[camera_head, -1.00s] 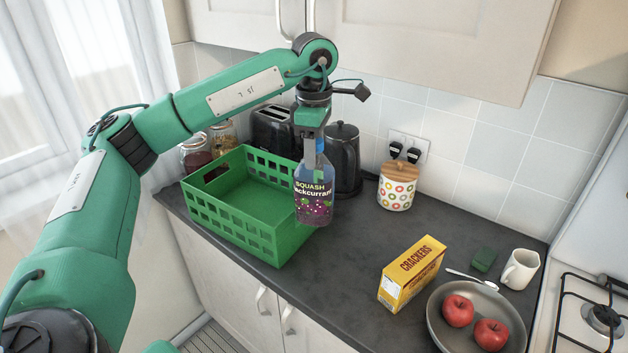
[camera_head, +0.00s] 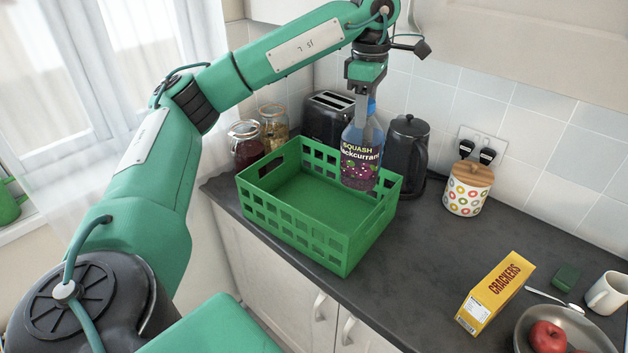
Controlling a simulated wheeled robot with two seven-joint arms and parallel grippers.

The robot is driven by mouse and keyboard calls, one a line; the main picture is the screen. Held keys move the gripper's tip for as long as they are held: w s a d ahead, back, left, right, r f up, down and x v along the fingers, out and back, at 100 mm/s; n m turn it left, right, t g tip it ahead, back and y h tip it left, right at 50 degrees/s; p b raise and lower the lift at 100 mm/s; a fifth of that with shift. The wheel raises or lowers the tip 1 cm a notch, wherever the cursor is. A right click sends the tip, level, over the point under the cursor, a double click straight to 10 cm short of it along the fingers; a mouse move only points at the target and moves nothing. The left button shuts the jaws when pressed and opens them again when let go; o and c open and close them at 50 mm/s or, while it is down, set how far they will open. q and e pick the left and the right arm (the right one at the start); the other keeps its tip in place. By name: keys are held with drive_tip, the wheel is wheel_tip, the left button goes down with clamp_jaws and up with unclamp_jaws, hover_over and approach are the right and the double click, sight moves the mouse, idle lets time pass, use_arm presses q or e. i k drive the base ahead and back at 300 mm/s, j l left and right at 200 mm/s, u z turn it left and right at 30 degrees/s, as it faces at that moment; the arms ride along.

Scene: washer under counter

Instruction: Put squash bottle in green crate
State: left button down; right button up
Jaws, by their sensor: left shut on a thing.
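The squash bottle (camera_head: 361,160) has a blue cap, a dark blackcurrant label and purple contents. It hangs upright from my left gripper (camera_head: 364,108), which is shut on its top. The green crate (camera_head: 301,233) stands on the dark counter, open at the top, with slotted sides. Its visible floor is empty. The bottle overlaps the crate's right rear rim in the picture. I cannot tell whether its base is above the rim or inside it. My right gripper is not in view.
Two glass jars, a black toaster (camera_head: 328,117) and a black kettle (camera_head: 406,155) stand behind the crate. A dotted canister (camera_head: 468,189), a yellow crackers box (camera_head: 494,292), a mug (camera_head: 607,293) and a bowl of apples lie to the right. Counter between crate and crackers is clear.

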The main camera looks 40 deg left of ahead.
sight(304, 194)
drive_tip(key=j+z, duration=0.15)
drive_tip(key=j, duration=0.4)
drive_tip(key=k+j+z, duration=0.1)
drive_tip(key=j, duration=0.4)
drive_tip(key=k+j+z, duration=0.15)
drive_tip(key=j, duration=0.4)
